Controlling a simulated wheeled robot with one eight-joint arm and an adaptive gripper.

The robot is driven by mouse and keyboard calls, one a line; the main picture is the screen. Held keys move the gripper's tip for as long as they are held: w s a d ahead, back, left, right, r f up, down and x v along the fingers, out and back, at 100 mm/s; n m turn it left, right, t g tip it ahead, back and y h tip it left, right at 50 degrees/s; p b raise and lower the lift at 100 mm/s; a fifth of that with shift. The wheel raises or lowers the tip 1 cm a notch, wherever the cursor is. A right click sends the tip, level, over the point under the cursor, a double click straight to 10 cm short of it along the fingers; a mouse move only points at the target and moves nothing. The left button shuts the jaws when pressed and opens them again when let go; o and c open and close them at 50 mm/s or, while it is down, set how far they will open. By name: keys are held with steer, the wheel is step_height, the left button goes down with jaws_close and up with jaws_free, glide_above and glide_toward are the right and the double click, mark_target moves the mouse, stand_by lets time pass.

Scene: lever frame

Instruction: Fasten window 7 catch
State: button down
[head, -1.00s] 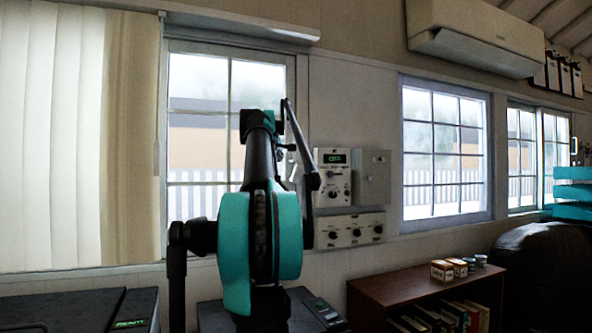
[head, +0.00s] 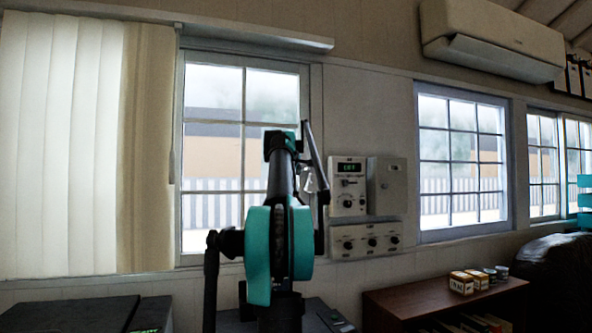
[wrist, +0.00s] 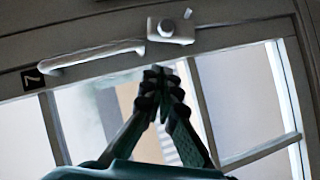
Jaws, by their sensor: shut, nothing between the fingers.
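In the wrist view, a grey window frame (wrist: 228,36) carries a dark tag (wrist: 32,78) marked 7. A pale, bar-like handle (wrist: 95,58) lies along the frame, running from near the tag toward a small plate with a round knob (wrist: 168,28). My gripper (wrist: 158,74) is shut and empty. Its fingertips appear just below the plate and the handle's right end, apart from both in the picture; the depth gap is unclear. In the head view, my arm stands before the right edge of the left window (head: 212,150) and hides the fingertips.
A control box (head: 348,186), a grey cabinet (head: 388,186) and a knob panel (head: 366,240) are on the wall right of my arm. A low bookshelf (head: 440,298) with small boxes stands at lower right. Blinds (head: 62,150) hang at left.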

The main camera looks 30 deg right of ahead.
mark_target(309, 179)
steer(key=shift+w+d+f, duration=0.3)
steer(key=shift+d+f, duration=0.1)
steer(key=shift+d, duration=0.55)
steer(key=shift+w+d+f, duration=0.25)
steer(key=shift+d+f, duration=0.1)
steer(key=shift+d, duration=0.55)
steer(key=shift+w+d+f, duration=0.3)
steer(key=shift+d+f, duration=0.1)
steer(key=shift+d, duration=0.55)
